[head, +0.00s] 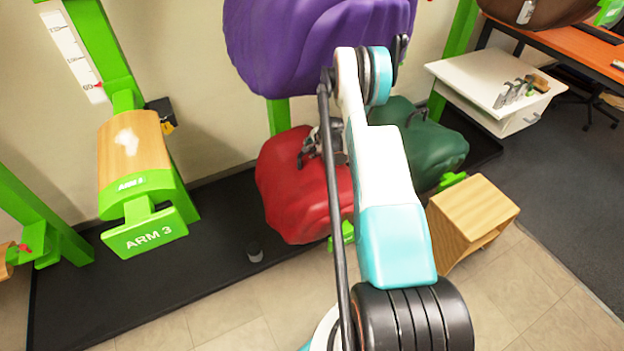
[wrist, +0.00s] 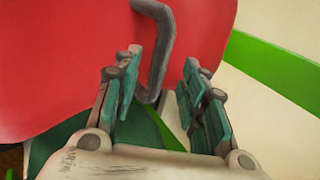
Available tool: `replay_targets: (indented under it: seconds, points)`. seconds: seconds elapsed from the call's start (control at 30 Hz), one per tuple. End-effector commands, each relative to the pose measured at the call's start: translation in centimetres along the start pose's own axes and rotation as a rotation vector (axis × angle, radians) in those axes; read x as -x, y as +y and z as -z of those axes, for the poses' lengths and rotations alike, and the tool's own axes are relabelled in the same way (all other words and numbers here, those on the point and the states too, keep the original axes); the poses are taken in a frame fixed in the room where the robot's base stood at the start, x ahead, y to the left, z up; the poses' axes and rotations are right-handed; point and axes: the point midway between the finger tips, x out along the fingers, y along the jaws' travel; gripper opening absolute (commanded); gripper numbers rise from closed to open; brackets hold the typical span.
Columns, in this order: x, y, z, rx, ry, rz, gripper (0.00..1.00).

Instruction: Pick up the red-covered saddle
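The red-covered saddle (head: 285,195) hangs low in the middle of the head view, under a purple-covered saddle. In the wrist view its red cover (wrist: 60,60) fills most of the background. A dark grey bent handle (wrist: 163,30) stands out from the cover. My gripper (wrist: 161,62) is open, its two fingers apart on either side of the handle's lower part. I see no clear contact between fingers and handle. In the head view my gripper (head: 318,148) is at the right part of the red cover, partly hidden by my arm.
The purple-covered saddle (head: 285,45) is close above. A green-covered saddle (head: 435,145) is to the right, beside a wooden box (head: 475,212). An empty wooden rack arm marked ARM 3 (head: 133,150) is at the left. A white cabinet (head: 480,75) stands at the back right.

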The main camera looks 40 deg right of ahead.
Motion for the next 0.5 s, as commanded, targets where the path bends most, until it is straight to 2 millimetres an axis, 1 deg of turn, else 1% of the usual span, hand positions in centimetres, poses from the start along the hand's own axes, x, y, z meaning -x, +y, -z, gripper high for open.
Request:
replay_targets:
  seconds: [0.03,0.2,0.3,0.47,0.5]
  points:
    - [-1.0,0.3,0.0,0.001,0.0,0.0,0.39]
    - [-3.4,0.4,0.0,0.0,0.0,0.0,0.39]
    - [-4.0,0.3,0.0,-0.001,0.0,0.0,0.39]
    - [-3.9,0.2,0.0,-0.001,0.0,0.0,0.39]
    - [-3.8,0.2,0.0,-0.001,0.0,0.0,0.37]
